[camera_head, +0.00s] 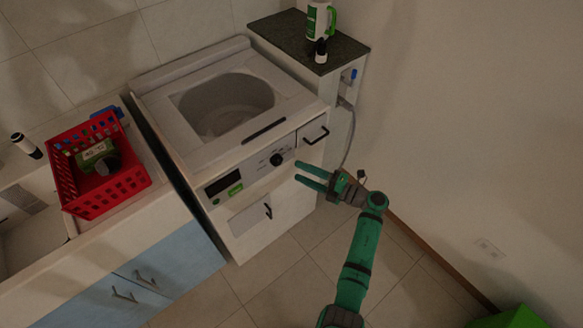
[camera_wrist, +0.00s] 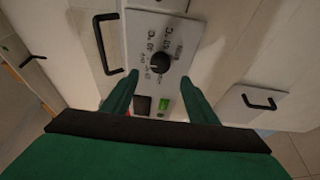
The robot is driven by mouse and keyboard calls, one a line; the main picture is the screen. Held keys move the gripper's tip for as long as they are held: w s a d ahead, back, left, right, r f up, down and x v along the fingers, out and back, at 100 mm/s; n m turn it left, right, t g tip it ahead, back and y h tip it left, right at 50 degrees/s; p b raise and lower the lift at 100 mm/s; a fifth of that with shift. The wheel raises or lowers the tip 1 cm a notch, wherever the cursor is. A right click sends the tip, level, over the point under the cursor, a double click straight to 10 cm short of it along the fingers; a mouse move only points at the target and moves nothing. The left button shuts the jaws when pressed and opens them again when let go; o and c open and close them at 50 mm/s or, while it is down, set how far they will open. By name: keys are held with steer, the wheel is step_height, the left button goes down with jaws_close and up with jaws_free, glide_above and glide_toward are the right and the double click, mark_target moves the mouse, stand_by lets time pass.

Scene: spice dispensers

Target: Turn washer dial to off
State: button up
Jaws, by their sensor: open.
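The white washer (camera_head: 185,110) has a front panel with a round black dial (camera_head: 277,159). The dial also shows in the wrist view (camera_wrist: 159,64), with temperature and other markings around it on a light plate. Its pointer is too small to read with certainty. My green gripper (camera_head: 298,172) is open and empty, just in front of the panel and a little right of and below the dial in the head view. In the wrist view, its two fingers (camera_wrist: 152,88) point toward the panel on either side of the dial, apart from it.
A drawer handle (camera_head: 316,135) sticks out right of the dial, and another handle (camera_head: 268,210) is lower on the washer. A red basket (camera_head: 68,200) stands on the left counter. A dark-topped cabinet (camera_head: 345,50) and a hose stand at right. The floor in front is clear.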

steer(key=shift+v, duration=1.45)
steer(key=s+a+r+m+t+h, duration=0.3)
steer(key=s+a+r+m+t, duration=0.1)
steer(key=s+a+m+t, duration=0.95)
steer(key=s+d+r+m+g+h, duration=0.1)
steer(key=s+m+g+h, duration=0.3)
steer(key=s, duration=1)
steer(key=s+d+r+m+g+h, duration=0.2)
steer(key=s+m+h, duration=0.6)
steer(key=s+m, duration=0.4)
steer(key=shift+s+d+g, duration=0.3)
steer(key=shift+s+g, duration=0.55)
steer(key=shift+s, duration=0.9)
steer(key=shift+r, duration=0.15)
